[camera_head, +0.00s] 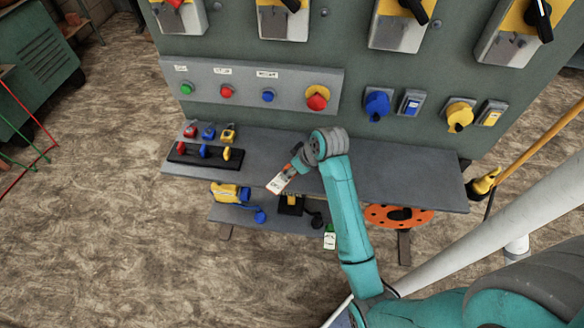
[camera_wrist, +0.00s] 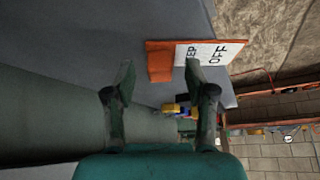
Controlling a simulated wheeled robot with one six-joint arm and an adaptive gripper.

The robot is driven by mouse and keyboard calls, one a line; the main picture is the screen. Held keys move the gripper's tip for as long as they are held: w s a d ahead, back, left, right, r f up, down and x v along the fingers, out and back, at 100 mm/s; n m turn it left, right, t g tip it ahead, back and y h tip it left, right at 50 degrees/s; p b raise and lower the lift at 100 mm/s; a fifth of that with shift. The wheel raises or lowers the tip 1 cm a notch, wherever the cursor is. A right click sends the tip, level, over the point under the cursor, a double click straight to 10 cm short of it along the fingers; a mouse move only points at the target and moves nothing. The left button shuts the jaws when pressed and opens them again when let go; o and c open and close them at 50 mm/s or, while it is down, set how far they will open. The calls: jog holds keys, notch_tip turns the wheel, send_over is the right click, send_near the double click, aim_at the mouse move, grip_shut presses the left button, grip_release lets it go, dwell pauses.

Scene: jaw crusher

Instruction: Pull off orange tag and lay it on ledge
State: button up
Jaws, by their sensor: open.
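The orange tag (camera_wrist: 160,62) has a white label with black lettering, partly readable as "OFF". It appears to lie on the grey ledge (camera_head: 390,183), at its front edge, with the white end toward the room. In the head view its white part (camera_head: 278,183) shows just below my gripper (camera_head: 289,169). In the wrist view my gripper (camera_wrist: 158,75) is open, its two fingers apart. The tag is just beyond the fingertips, and one tip overlaps the label's near edge. I cannot tell whether that finger touches it.
A black rack (camera_head: 180,153) with small coloured padlocks is left on the ledge. Above is a button panel (camera_head: 250,88). The ledge's right side is clear.

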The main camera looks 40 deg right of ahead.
jog(key=v, duration=1.1)
jog(key=s+a+f+m+t+h, duration=0.2)
jog(key=s+a+f+t, duration=0.2)
jog(key=s+a+f, duration=0.8)
jog(key=s+a+r+t, duration=0.2)
jog(key=s+r, duration=0.4)
jog(key=s, duration=0.3)
jog(key=s+a+r+t+y, duration=0.1)
jog(key=s+a+r+t, duration=0.2)
jog(key=s, duration=0.6)
notch_tip(320, 180, up, 4)
jog(key=shift+a+f, duration=0.1)
jog(key=shift+a, duration=0.95)
